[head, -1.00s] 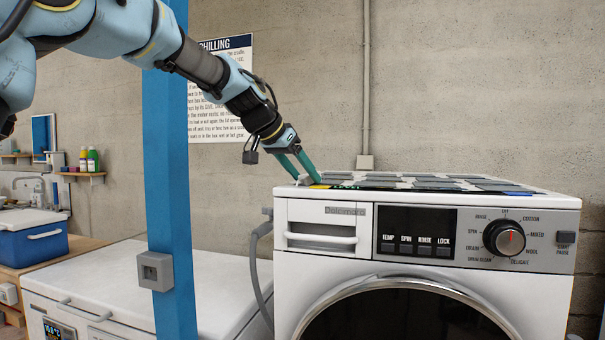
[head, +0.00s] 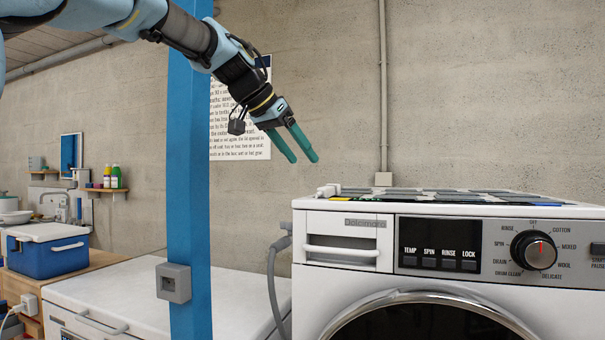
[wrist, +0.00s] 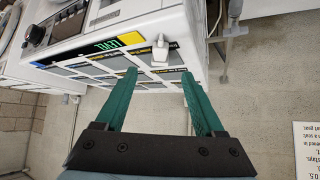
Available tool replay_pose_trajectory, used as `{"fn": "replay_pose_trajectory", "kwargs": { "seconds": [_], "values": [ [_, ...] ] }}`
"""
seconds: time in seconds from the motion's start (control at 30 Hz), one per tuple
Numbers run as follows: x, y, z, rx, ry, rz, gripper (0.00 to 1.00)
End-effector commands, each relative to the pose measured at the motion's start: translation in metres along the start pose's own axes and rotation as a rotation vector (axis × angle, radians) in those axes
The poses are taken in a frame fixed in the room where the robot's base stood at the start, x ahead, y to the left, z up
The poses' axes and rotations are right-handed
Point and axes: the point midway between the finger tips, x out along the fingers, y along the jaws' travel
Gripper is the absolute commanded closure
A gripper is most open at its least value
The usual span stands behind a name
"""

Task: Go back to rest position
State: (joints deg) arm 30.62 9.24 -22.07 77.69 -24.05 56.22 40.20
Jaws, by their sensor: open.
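My gripper (head: 301,158) has two green fingers and is open and empty. In the head view it hangs in the air above the left end of the washing machine (head: 345,276), clear of its top. In the wrist view the fingers of my gripper (wrist: 160,75) are spread apart, with the machine's top panel (wrist: 97,60) beyond them. A small white piece (wrist: 161,50) sits at the edge of that top; it also shows in the head view (head: 327,190).
A blue post (head: 188,200) with a grey box stands left of the gripper, behind my arm. A white chest (head: 115,285) stands left of the washing machine, with a grey hose (head: 272,290) between them. A blue cooler (head: 45,255) is at far left. Air above the machine is free.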

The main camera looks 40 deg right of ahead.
Motion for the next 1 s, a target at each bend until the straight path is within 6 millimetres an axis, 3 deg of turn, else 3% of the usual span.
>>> {"fn": "replay_pose_trajectory", "kwargs": {
  "seconds": [0.3,0.37,0.47,0.57,0.73,0.87,1.0],
  "values": [
    [-0.004,-0.004,0.005,-0.012,-0.007,-0.006,0.29],
    [-0.001,-0.012,0.016,-0.038,-0.023,-0.021,0.29],
    [0.007,-0.037,0.053,-0.122,-0.071,-0.07,0.29],
    [0.013,-0.07,0.112,-0.248,-0.138,-0.145,0.29],
    [0.012,-0.113,0.23,-0.479,-0.252,-0.277,0.29],
    [0.002,-0.127,0.324,-0.653,-0.331,-0.373,0.29],
    [-0.015,-0.121,0.424,-0.84,-0.409,-0.467,0.29]
  ]
}}
